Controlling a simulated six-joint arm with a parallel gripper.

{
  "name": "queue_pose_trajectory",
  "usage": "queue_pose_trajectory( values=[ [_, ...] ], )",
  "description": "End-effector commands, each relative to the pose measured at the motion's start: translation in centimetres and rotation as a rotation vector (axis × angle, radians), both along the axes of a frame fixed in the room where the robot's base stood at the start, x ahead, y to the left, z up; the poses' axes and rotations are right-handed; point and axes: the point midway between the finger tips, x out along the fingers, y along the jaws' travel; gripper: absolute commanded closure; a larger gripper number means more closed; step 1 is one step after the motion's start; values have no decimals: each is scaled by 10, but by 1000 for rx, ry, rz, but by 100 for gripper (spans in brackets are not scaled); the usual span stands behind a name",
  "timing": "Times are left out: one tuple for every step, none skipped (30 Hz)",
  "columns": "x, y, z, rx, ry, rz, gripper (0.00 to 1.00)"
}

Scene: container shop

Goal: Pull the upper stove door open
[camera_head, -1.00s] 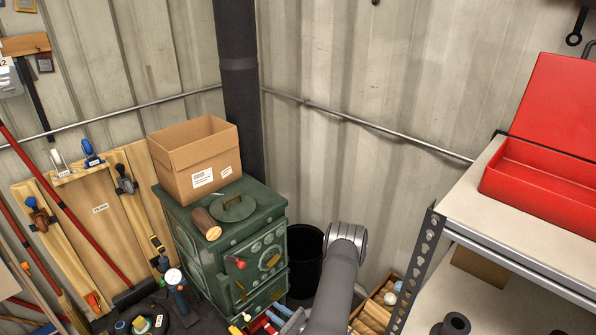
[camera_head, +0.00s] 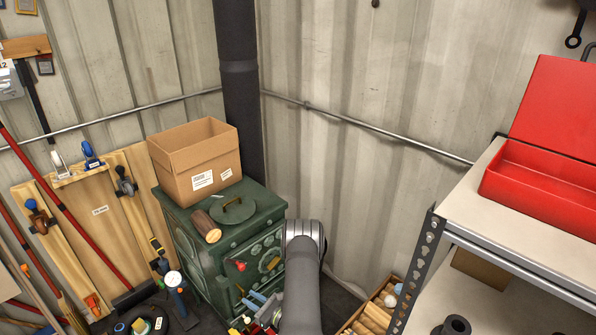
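The green stove (camera_head: 205,262) stands in the corner, left of the middle of the head camera view. Its upper door (camera_head: 246,268) is on the front face, with a red knob (camera_head: 240,265) at its left and a brass-coloured part (camera_head: 272,263) to the right. The door looks shut. My grey arm rises from the bottom edge just right of the stove and covers the right part of its front. My gripper is not visible, so I cannot see whether it touches the stove.
An open cardboard box (camera_head: 195,160) and a log (camera_head: 206,226) sit on the stove top. A black flue pipe (camera_head: 238,90) rises behind. A metal shelf (camera_head: 500,255) with a red toolbox (camera_head: 545,190) stands at right. A wooden crate (camera_head: 375,310) with rolls is on the floor.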

Motion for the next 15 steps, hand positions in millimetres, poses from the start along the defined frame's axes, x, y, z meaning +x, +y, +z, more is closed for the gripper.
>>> queue_pose_trajectory(
  values=[
    [5, 10, 0, -1, -2, 5, 75],
    [8, 14, 0, -2, -3, 4, 75],
    [12, 21, 0, -2, -3, 5, 75],
    [15, 25, 0, 0, -2, 4, 75],
    [18, 30, 0, 0, -2, 4, 75],
    [22, 34, 1, 0, -4, 22, 75],
    [20, 27, 0, 0, 0, 29, 75],
    [18, 23, 0, 0, 0, 39, 75],
    [15, 19, 0, 0, 0, 55, 75],
    [14, 17, 0, 0, 0, 67, 75],
    [12, 14, 0, 0, 0, 79, 75],
    [10, 10, 0, 0, 0, 95, 75],
    [9, 8, 0, 0, 0, 107, 75],
    [7, 4, 0, 0, 0, 119, 75],
    [6, 1, 0, 0, -1, 136, 75]
  ],
)
